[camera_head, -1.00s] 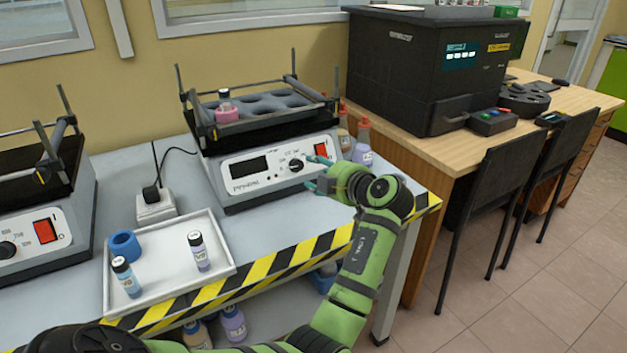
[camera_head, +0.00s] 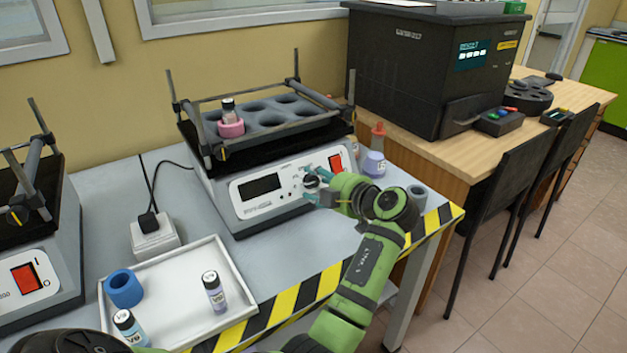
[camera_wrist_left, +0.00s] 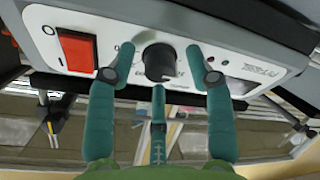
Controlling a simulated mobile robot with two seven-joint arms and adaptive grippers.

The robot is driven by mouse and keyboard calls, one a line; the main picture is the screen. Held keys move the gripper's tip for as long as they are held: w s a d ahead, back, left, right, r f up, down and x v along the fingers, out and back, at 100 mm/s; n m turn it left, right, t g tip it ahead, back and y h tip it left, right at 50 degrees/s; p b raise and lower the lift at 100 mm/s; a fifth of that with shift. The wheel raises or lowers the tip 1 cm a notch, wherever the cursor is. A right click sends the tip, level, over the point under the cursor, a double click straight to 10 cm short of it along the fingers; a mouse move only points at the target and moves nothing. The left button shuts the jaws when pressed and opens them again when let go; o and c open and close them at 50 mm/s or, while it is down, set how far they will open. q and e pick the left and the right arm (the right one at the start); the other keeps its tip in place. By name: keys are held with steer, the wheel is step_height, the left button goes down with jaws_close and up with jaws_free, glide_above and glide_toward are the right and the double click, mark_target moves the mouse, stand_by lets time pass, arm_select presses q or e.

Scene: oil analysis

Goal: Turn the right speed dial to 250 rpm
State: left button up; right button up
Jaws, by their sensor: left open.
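The right shaker (camera_head: 270,203) stands on the grey bench with a white front panel, a dark display and a red switch (camera_head: 335,163). Its black speed dial (camera_head: 311,181) is partly hidden by my gripper in the head view. In the left wrist view the dial (camera_wrist_left: 159,62) sits between the spread fingers of my left gripper (camera_wrist_left: 160,62), with gaps on both sides. The gripper (camera_head: 314,184) is open in front of the panel. The dial's scale is too small to read. My right gripper does not show.
A white tray (camera_head: 178,262) holds a blue ring (camera_head: 123,288) and two vials. A pink holder with a vial sits in the shaker's rack (camera_head: 270,117). Bottles (camera_head: 374,158) stand right of the shaker, and a grey cylinder (camera_head: 416,196) is near the bench's striped edge.

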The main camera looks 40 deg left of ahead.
arm_select(q)
steer(key=shift+d, duration=0.15)
jaws_close()
